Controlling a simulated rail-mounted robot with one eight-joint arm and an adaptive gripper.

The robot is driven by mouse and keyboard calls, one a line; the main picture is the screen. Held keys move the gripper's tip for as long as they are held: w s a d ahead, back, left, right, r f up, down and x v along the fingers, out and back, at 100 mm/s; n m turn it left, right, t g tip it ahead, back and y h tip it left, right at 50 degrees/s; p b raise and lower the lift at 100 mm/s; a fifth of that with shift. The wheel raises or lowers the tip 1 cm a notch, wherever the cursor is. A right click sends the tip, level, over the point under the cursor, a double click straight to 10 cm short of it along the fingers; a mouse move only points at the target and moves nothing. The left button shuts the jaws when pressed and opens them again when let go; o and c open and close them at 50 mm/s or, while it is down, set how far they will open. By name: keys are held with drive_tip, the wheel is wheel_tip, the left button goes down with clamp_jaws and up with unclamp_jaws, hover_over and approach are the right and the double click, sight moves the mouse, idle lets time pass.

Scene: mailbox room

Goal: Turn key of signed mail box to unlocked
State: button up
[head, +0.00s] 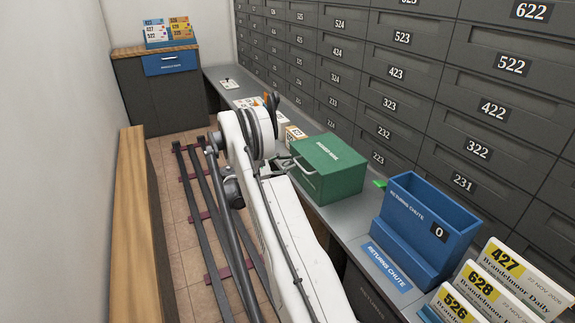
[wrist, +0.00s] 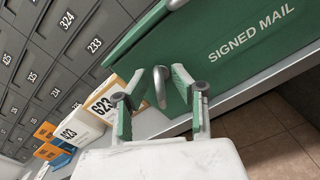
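The green signed mail box (head: 330,168) stands on the grey counter in the head view. Its green front, lettered SIGNED MAIL, fills the upper part of the wrist view (wrist: 232,58). A curved silver metal piece (wrist: 161,88) sticks out from the front; I cannot tell for sure whether it is the key. My gripper (wrist: 157,86) is open at the box front, one finger on each side of this piece, with gaps visible. The lock and any marking of its position are not clear. In the head view my white arm hides much of the gripper.
A parcel marked 623 (wrist: 88,108) lies close to the left finger in the wrist view. The blue returns chute (head: 425,225) stands right of the box. Grey numbered mailboxes (head: 395,75) line the wall behind. A wooden-topped partition (head: 140,225) is at left.

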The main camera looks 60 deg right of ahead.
clamp_jaws()
drive_tip(key=shift+m, duration=0.4)
drive_tip(key=m, duration=0.5)
drive_tip(key=shift+f+m, duration=0.1)
drive_tip(key=shift+m, duration=0.2)
drive_tip(key=m, duration=0.5)
drive_tip(key=shift+s+f, duration=0.1)
drive_tip(key=shift+m, duration=0.3)
unclamp_jaws()
